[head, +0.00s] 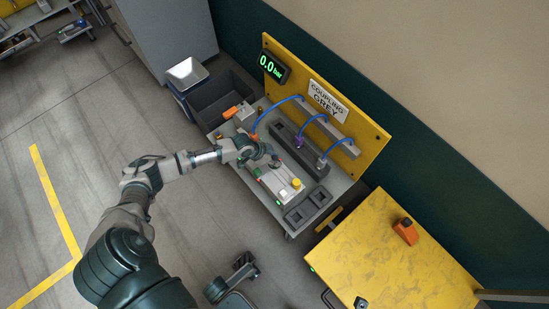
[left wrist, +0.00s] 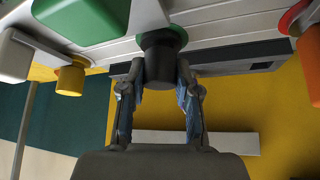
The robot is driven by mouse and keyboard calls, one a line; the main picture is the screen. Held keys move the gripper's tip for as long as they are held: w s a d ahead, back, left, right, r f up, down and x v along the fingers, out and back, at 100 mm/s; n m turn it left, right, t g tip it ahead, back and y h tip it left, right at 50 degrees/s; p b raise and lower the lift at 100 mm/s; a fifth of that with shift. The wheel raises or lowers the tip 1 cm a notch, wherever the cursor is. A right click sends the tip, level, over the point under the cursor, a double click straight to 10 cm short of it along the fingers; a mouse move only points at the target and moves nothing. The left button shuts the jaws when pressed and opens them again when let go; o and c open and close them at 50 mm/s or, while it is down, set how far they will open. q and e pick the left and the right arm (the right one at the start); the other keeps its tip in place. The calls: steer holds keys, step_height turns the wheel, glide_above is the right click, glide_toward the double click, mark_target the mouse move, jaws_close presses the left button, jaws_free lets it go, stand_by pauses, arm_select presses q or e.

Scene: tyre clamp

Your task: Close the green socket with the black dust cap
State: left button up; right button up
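In the left wrist view a black dust cap (left wrist: 162,58) stands between my fingers, with a green ring, the rim of the green socket (left wrist: 178,36), at its far end. The cap covers the middle of the ring; I cannot tell whether it is fully seated. My left gripper (left wrist: 160,76) has a fingertip against each side of the cap. In the head view my left gripper (head: 271,158) is over the bench, beside the block with the sockets; the cap is too small there to judge.
A yellow knob (left wrist: 70,78) and a large green part (left wrist: 82,18) are close by. An orange coupling (left wrist: 310,62) is at the right. In the head view blue hoses (head: 283,106) arch from the yellow panel (head: 365,140). A yellow cabinet (head: 385,260) stands at the right.

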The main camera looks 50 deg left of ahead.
arm_select(q)
steer(key=o, duration=0.4)
steer(key=shift+a, duration=0.1)
steer(key=shift+a, duration=0.1)
steer(key=shift+v, duration=5.85)
